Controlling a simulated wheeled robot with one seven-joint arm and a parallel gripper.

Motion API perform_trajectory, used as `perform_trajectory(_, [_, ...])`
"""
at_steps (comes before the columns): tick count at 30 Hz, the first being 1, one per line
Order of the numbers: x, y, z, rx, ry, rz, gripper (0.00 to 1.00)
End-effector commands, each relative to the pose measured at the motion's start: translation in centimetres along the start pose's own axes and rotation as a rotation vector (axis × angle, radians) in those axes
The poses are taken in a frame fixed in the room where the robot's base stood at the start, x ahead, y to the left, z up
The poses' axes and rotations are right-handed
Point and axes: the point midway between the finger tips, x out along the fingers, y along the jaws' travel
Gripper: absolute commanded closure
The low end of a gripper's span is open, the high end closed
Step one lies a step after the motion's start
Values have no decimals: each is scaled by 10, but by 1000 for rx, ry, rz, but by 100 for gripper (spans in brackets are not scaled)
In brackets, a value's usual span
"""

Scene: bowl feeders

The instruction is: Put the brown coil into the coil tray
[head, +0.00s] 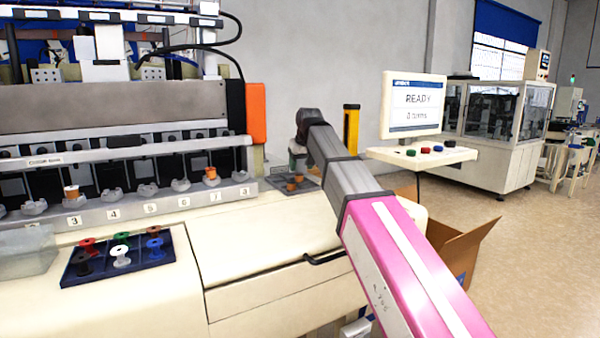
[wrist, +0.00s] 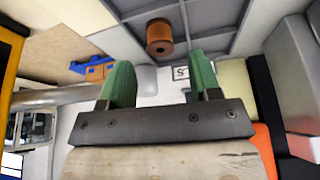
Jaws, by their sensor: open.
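My gripper (head: 297,163) is over the grey coil tray (head: 272,182) beside the machine. In the wrist view its two green fingers (wrist: 158,72) stand apart with nothing between them. A brown coil (wrist: 160,38) sits in a compartment of the grey coil tray (wrist: 222,28), just beyond the fingertips and apart from them. In the head view small orange-brown coils (head: 291,187) show in the tray, partly behind my gripper. Other brown coils sit on the machine's row of holders, one near the left (head: 72,192) and one near label 7 (head: 210,172).
A dark blue tray (head: 140,278) with several coloured spools lies on the cream machine top, next to a clear bin (head: 25,250). An orange panel (head: 256,112) and a yellow post (head: 351,130) flank my arm. A READY screen (head: 413,105) and cardboard box (head: 465,240) stand to the right.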

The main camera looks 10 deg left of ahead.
Motion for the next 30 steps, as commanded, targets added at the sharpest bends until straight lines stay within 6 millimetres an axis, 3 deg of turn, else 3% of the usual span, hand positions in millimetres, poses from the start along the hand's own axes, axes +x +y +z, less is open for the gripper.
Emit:
perform_trajectory(6, [-42,0,0,0,3,0,43])
perform_trajectory(13, [-72,0,0,0,1,0,43])
perform_trajectory(19, [-83,0,0,0,1,0,43])
perform_trajectory(30, [-83,0,0,0,1,0,43])
